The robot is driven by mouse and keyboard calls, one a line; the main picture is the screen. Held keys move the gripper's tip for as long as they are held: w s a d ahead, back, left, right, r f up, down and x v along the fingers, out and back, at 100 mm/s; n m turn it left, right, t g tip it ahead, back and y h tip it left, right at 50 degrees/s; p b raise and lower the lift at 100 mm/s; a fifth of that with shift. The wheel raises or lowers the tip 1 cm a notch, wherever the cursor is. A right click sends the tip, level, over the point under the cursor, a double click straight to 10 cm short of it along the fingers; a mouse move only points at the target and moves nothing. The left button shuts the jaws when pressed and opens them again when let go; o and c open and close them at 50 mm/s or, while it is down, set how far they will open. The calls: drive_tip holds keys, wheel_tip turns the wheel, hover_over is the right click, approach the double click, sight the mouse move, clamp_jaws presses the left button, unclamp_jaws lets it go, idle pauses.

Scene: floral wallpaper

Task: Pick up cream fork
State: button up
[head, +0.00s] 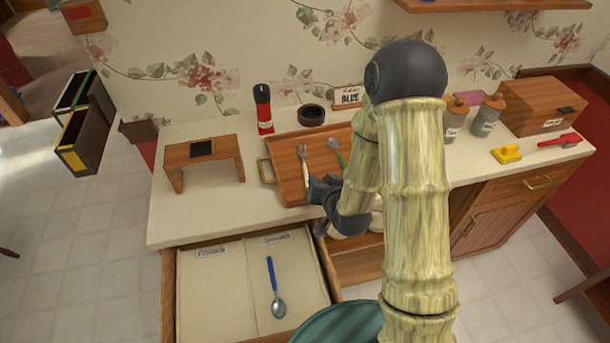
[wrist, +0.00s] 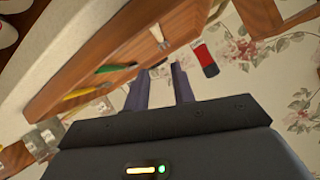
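The cream fork (head: 304,162) lies in the left part of the wooden tray (head: 283,146) on the counter, its lower end close to my gripper. In the wrist view a pale cream end, apparently the fork's handle (wrist: 158,36), shows beyond the fingertips. My gripper (wrist: 159,76) has its two fingers apart with nothing between them. In the head view my dark gripper (head: 322,190) is over the tray's front edge, just right of and below the fork. My arm hides the tray's right part.
A green-handled utensil (head: 339,156) lies right of the fork. A red-and-black bottle (head: 263,110) and black bowl (head: 311,115) stand behind the tray; a small wooden stand (head: 228,153) is left. Below, an open drawer (head: 170,300) holds a blue-handled spoon (head: 275,287).

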sight(307, 169)
drive_tip(key=x, duration=0.7)
drive_tip(key=shift+w+f, duration=0.1)
drive_tip(key=x, duration=0.5)
drive_tip(key=shift+a+f, duration=0.15)
drive_tip(key=shift+f, duration=0.1)
